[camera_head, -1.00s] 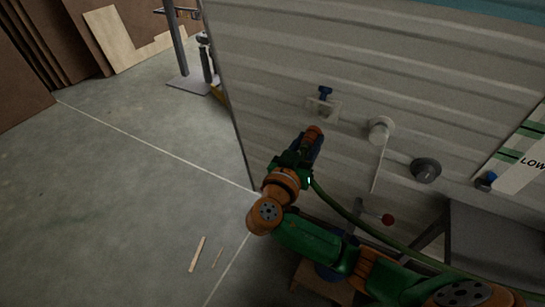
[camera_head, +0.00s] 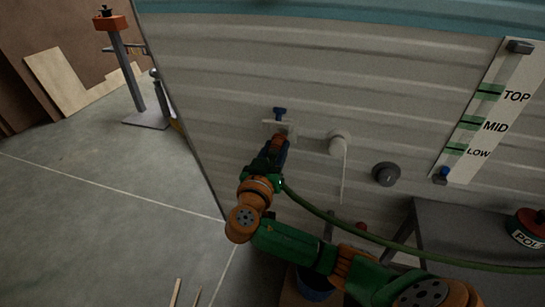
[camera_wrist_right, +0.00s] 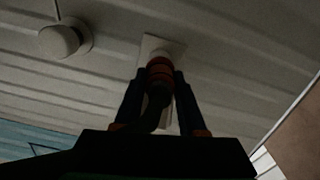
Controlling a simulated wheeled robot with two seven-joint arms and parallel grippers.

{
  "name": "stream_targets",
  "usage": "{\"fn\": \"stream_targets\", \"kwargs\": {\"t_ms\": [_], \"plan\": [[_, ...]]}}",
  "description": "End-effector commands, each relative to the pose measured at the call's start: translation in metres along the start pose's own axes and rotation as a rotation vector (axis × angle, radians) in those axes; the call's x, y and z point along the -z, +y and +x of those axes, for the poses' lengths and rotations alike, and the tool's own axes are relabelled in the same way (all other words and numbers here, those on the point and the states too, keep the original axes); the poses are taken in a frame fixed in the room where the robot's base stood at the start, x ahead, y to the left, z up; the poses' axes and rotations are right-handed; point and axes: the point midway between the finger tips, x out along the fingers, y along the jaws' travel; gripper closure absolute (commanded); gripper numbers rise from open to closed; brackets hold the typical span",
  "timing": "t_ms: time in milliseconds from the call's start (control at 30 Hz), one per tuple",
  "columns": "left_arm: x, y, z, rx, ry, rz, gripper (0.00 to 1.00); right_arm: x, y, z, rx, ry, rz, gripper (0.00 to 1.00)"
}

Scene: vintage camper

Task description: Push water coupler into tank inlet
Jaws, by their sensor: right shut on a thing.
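The water coupler (camera_head: 279,139) is a dull orange-red ringed fitting on the end of a green hose (camera_head: 345,226). My right gripper (camera_head: 274,153) is shut on it, in front of the camper's side wall. In the wrist view the coupler (camera_wrist_right: 160,70) sits between the two dark fingers (camera_wrist_right: 158,88). Its front end overlaps the white plate (camera_wrist_right: 152,43) of the tank inlet. My left gripper is out of view.
A white round cap (camera_head: 338,142) and a dark round fitting (camera_head: 386,174) stick out of the wall to the right. A level gauge (camera_head: 481,120) and a grey table (camera_head: 465,235) are further right. The floor at left is open.

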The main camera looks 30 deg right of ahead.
Motion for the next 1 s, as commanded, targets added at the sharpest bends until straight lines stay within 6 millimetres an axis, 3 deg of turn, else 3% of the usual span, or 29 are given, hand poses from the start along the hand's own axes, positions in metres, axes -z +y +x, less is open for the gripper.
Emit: {"fn": "stream_targets", "kwargs": {"t_ms": [233, 1000], "plan": [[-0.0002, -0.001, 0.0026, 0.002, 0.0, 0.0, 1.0, 0.0, 0.0007, 0.0123, -0.002, -0.001, 0.003, 1.0], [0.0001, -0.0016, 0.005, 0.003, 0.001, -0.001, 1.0, -0.0005, -0.0001, 0.0126, 0.001, -0.002, 0.003, 1.0]]}}
